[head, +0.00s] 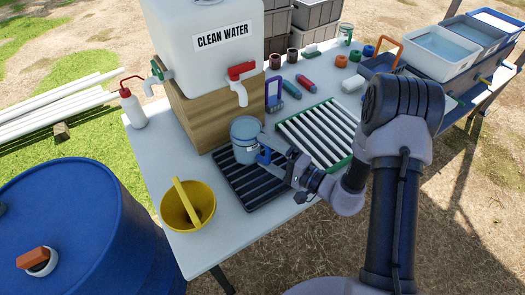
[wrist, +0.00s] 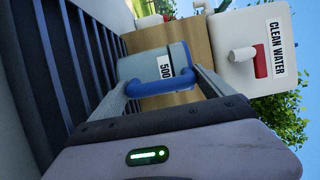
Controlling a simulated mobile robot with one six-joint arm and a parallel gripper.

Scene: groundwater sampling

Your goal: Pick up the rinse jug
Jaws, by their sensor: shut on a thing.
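The rinse jug (head: 244,133) is a translucent grey-blue jug with a blue handle, at the back end of the black slatted rack (head: 232,185). In the wrist view the jug (wrist: 150,66) shows a "500" label, with its blue handle (wrist: 160,88) towards me. My gripper (head: 268,148) reaches it from the right and is shut on the jug at its handle side. In the wrist view my gripper's fingers (wrist: 165,92) lie on either side of the handle. The jug looks upright. I cannot tell whether its base touches the rack.
A white clean-water tank (head: 205,45) with a red-handled tap stands on a wooden block (head: 205,110) behind the jug. A yellow bowl (head: 188,206) is front left, and a green-framed rack (head: 318,128) is to the right. A squeeze bottle (head: 132,110) stands at the left edge.

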